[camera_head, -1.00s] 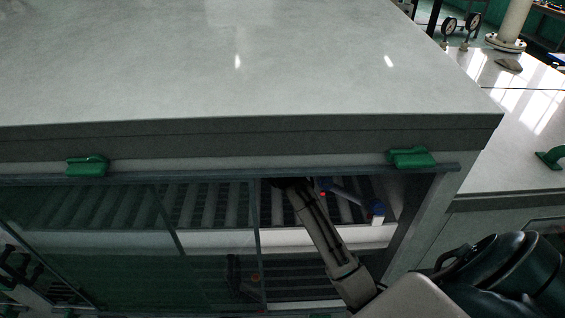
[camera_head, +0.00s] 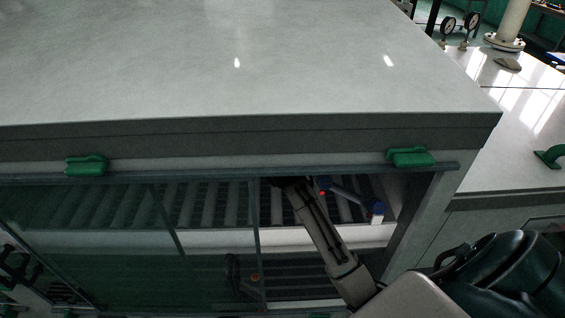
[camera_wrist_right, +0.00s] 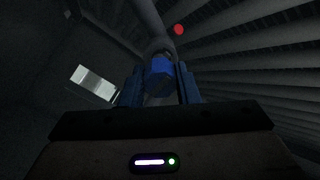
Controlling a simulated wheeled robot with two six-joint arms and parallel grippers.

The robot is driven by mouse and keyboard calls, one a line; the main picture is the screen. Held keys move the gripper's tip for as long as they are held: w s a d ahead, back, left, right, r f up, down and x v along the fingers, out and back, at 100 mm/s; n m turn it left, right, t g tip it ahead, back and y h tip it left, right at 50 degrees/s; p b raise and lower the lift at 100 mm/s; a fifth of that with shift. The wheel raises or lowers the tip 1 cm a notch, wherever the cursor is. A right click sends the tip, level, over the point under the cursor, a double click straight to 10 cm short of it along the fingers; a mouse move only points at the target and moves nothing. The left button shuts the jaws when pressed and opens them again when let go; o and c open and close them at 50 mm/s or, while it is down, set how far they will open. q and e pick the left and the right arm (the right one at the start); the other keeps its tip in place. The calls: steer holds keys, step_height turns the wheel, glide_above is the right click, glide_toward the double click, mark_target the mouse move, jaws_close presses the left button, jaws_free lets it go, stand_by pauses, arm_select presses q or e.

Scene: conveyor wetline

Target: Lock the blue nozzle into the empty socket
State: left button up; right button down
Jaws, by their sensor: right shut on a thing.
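The blue nozzle (camera_wrist_right: 160,76) is between the two fingers of my right gripper (camera_wrist_right: 161,88) in the right wrist view. The gripper is shut on it. A grey pipe (camera_wrist_right: 148,22) runs just beyond the nozzle; I cannot tell whether the nozzle touches it or sits in a socket. In the head view my right gripper (camera_head: 281,182) reaches through the opening under the hood, its tip dark and partly hidden by the hood edge. The nozzle and the empty socket cannot be made out there. My left gripper is not in view.
A bar with a red part (camera_head: 323,193) and a blue-and-white end piece (camera_head: 376,208) lies right of my forearm. Rollers (camera_head: 205,205) run behind. The glass panel (camera_head: 90,220) is left of the opening, the frame post (camera_head: 420,225) right. The hood (camera_head: 240,70) overhangs.

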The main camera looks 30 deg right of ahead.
steer(key=shift+x, duration=0.95)
steer(key=c, duration=1)
jaws_free()
steer(key=shift+s+a+r+b, duration=0.15)
steer(key=shift+s+b, duration=0.1)
steer(key=shift+b, duration=0.1)
steer(key=s+a+b, duration=0.1)
steer(key=s+a, duration=0.1)
steer(key=s, duration=0.2)
steer(key=s+a+r+b, duration=0.1)
steer(key=s+a+b, duration=0.1)
steer(key=s, duration=0.1)
steer(key=s+a+b, duration=0.1)
steer(key=s+a, duration=0.2)
steer(key=s, duration=0.1)
steer(key=shift+s+r+b, duration=0.2)
steer(key=shift+s+b, duration=0.1)
steer(key=shift+s, duration=0.05)
